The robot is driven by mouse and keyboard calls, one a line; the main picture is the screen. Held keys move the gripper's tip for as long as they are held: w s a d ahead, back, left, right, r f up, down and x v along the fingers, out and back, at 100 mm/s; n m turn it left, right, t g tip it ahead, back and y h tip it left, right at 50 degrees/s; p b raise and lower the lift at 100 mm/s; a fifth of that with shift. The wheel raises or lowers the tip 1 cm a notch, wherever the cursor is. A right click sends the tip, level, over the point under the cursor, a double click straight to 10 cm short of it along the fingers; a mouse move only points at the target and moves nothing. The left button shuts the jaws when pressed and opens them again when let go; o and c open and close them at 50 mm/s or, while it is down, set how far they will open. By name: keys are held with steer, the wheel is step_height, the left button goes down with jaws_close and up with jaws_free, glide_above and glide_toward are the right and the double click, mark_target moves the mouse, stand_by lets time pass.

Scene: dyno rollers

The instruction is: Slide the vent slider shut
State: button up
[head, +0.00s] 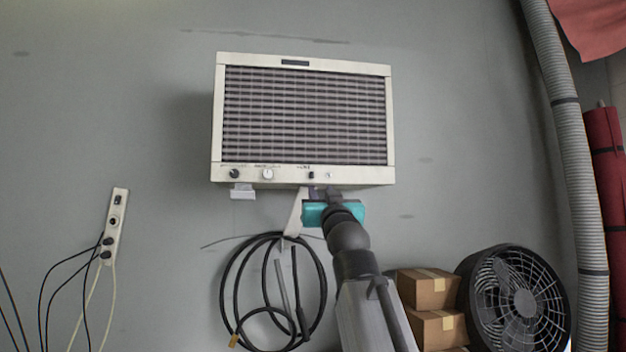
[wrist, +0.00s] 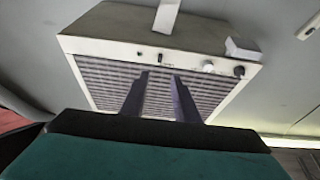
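The vent slider is a small dark tab (head: 311,175) on the lower front strip of the cream wall unit (head: 203,62), right of two knobs. It also shows in the wrist view as a small dark mark (wrist: 160,57) on the strip. My gripper (head: 322,192) is just below the unit's lower edge, under the slider and slightly right. In the wrist view its two dark fingers (wrist: 160,76) are apart with nothing between them, in front of the grille. I cannot tell whether a finger touches the unit. The slider's exact position in its slot is too small to read.
A white bracket (head: 295,213) hangs below the unit, close left of my gripper, with a coiled black hose (head: 228,290) under it. Cardboard boxes (head: 428,290) and a black fan (head: 518,300) stand at lower right. The wall right of the unit is clear.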

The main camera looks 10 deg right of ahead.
steer(key=shift+w+r, duration=0.1)
steer(key=shift+w, duration=0.05)
steer(key=p, duration=0.6)
glide_toward(312, 175)
steer(key=shift+x, duration=3.9)
steer(key=shift+c, duration=0.3)
jaws_close()
